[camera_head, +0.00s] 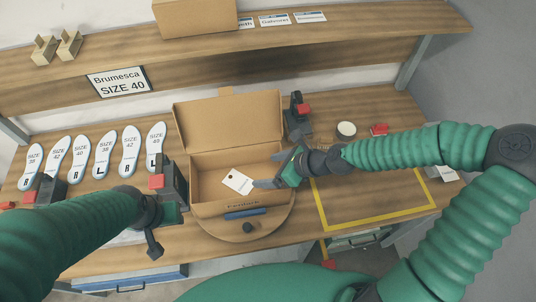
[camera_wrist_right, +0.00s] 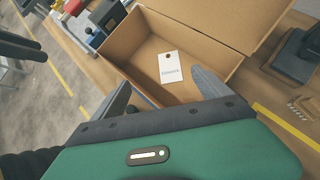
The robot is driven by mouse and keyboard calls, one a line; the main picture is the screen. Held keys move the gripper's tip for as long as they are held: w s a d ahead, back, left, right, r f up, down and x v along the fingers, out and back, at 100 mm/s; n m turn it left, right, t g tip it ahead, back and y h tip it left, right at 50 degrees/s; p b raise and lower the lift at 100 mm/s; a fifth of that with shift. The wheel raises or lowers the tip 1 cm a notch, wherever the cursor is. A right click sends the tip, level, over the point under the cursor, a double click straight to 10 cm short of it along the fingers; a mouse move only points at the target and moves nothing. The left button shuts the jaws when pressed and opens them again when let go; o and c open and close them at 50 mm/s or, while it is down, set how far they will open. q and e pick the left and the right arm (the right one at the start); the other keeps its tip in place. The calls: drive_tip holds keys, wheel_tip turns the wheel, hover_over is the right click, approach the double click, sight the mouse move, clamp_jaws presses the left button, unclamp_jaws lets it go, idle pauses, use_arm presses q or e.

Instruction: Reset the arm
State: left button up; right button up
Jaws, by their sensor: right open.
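My right gripper (camera_head: 270,170) is open and empty at the right side of the open cardboard box (camera_head: 228,108). In the right wrist view its two fingers (camera_wrist_right: 163,90) are spread apart before the box (camera_wrist_right: 140,55). A white tag (camera_head: 238,182) lies inside the box, also seen in the right wrist view (camera_wrist_right: 171,67). My left gripper (camera_head: 152,225) is at the left front of the box, beside a black fixture with a red top (camera_head: 172,184). Its jaws are too unclear to read.
The box sits on a round wooden turntable (camera_head: 240,231). Several white insoles (camera_head: 104,155) lie in a row at left. A yellow-taped area (camera_head: 350,228) at right is clear. A black-and-red fixture (camera_head: 298,118) and a round white-topped item (camera_head: 346,130) stand behind. A shelf (camera_head: 290,42) runs above.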

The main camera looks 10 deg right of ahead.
drive_tip(key=s+f+n+g+h, duration=0.1)
drive_tip(key=s+f+n, duration=0.3)
drive_tip(key=n, duration=0.1)
drive_tip(key=shift+s+d+n+g+h, duration=0.2)
drive_tip(key=shift+s+n+g+h, duration=0.1)
drive_tip(key=shift+g+h, duration=0.1)
drive_tip(key=s+d+r+n+h, duration=0.3)
drive_tip(key=s+d+n, duration=0.15)
drive_tip(key=n, duration=0.65)
drive_tip(key=s+d+r+n+h, duration=0.35)
drive_tip(key=d+n, duration=0.25)
drive_tip(key=n, duration=0.4)
use_arm(q)
drive_tip(key=s+b+x, duration=0.1)
drive_tip(key=b+x, duration=0.7)
drive_tip(key=shift+s+a+f, duration=0.25)
drive_tip(key=shift+s+a, duration=0.2)
drive_tip(key=shift+s, duration=0.05)
use_arm(e)
wheel_tip(320, 180, down, 8)
drive_tip(key=shift+w+a+g+y, duration=0.15)
drive_tip(key=shift+w+g+y, duration=0.15)
drive_tip(key=shift+w+y, duration=0.15)
use_arm(q)
drive_tip(key=shift+w, duration=0.1)
use_arm(e)
drive_tip(key=shift+w+f, duration=0.15)
